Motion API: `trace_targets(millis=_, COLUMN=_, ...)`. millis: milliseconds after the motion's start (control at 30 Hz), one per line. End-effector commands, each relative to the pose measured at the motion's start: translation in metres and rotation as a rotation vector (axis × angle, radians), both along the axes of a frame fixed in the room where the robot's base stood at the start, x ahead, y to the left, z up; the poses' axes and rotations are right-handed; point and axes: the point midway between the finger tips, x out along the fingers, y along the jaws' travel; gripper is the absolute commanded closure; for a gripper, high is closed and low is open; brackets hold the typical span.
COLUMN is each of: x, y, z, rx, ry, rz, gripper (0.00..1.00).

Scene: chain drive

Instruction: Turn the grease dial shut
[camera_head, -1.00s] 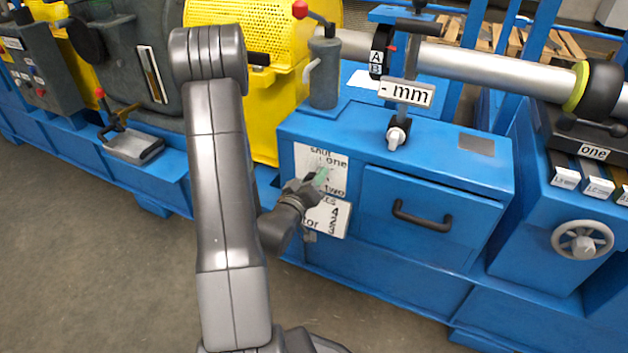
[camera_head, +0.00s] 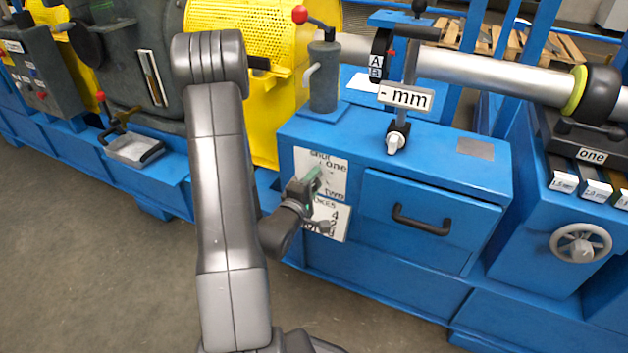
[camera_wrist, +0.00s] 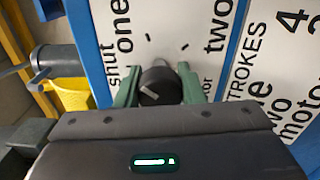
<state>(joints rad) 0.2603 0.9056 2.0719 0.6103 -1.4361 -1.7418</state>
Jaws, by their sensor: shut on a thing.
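The grease dial (camera_wrist: 158,86) is a round black knob with a pale line across it, on a white panel (camera_wrist: 175,22) lettered "shut", "one" and "two". In the wrist view, the green fingers of my gripper (camera_wrist: 160,88) stand on either side of the dial and are shut on it. The pale line slants from lower left to upper right, and "shut" is on the left. In the head view, my gripper (camera_head: 312,182) is at the panel on the front of the blue cabinet (camera_head: 430,268) and hides the dial.
A second lettered plate (camera_head: 330,222) sits just below the dial panel. A drawer with a black handle (camera_head: 421,220) is to the right. A grey cylinder with a red-knobbed lever (camera_head: 324,80) stands on the cabinet top. A handwheel (camera_head: 580,244) is farther right.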

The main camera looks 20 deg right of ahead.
Motion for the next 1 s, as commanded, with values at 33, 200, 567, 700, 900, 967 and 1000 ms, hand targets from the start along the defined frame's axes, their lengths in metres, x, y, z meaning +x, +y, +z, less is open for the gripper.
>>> trace_targets(millis=33, x=-0.0007, y=0.0002, z=-0.0002, rx=-0.027, ry=0.038, rz=0.0, gripper=0.88)
trace_targets(millis=200, x=-0.0007, y=0.0002, z=0.0004, rx=-0.133, ry=0.16, rz=0.0, gripper=0.88)
trace_targets(millis=567, x=-0.0006, y=0.0004, z=0.0003, rx=-0.33, ry=0.393, rz=0.001, gripper=0.88)
trace_targets(millis=700, x=-0.0006, y=0.0004, z=0.0, rx=-0.386, ry=0.459, rz=0.001, gripper=0.88)
trace_targets(millis=900, x=-0.0005, y=0.0004, z=-0.0003, rx=-0.44, ry=0.52, rz=0.001, gripper=0.88)
trace_targets(millis=967, x=-0.0004, y=0.0004, z=-0.0004, rx=-0.45, ry=0.532, rz=0.001, gripper=0.88)
trace_targets(millis=1000, x=-0.0004, y=0.0004, z=-0.0005, rx=-0.455, ry=0.537, rz=0.001, gripper=0.88)
